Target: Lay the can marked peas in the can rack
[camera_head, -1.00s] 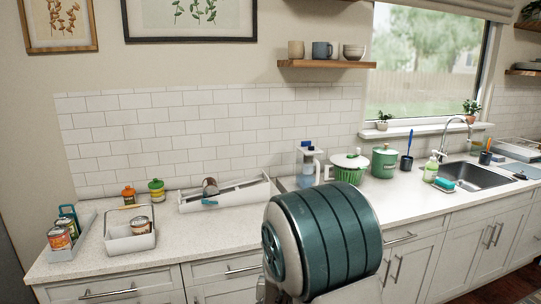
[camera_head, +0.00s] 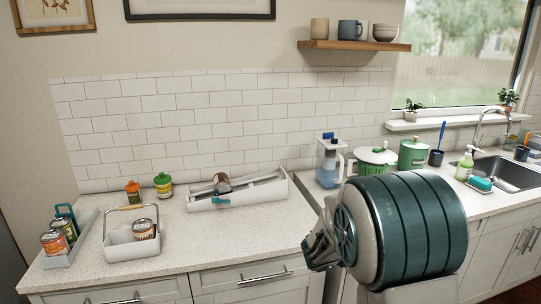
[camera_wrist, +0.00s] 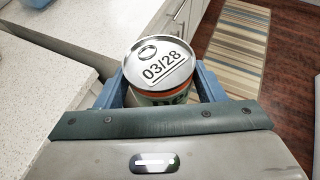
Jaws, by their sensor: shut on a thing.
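In the wrist view my gripper (camera_wrist: 160,88) is shut around an upright can (camera_wrist: 160,66), with blue fingers on both sides. Its silver pull-tab lid reads 03/28; an orange band and part of a green and white label show below, but I cannot read the name. In the head view my gripper (camera_head: 318,250) is in front of the counter edge, and the held can is hidden. The white sloped can rack (camera_head: 262,197) stands against the tiled wall. A can (camera_head: 222,183) lies at its left end, with a teal piece in front.
A white handled caddy (camera_head: 118,243) holds a can (camera_head: 144,229). A grey tray (camera_head: 62,262) at far left holds several cans. Orange-lidded (camera_head: 133,192) and green-lidded (camera_head: 163,186) jars stand behind. A water jug (camera_head: 329,164) is right of the rack. Counter before the rack is clear.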

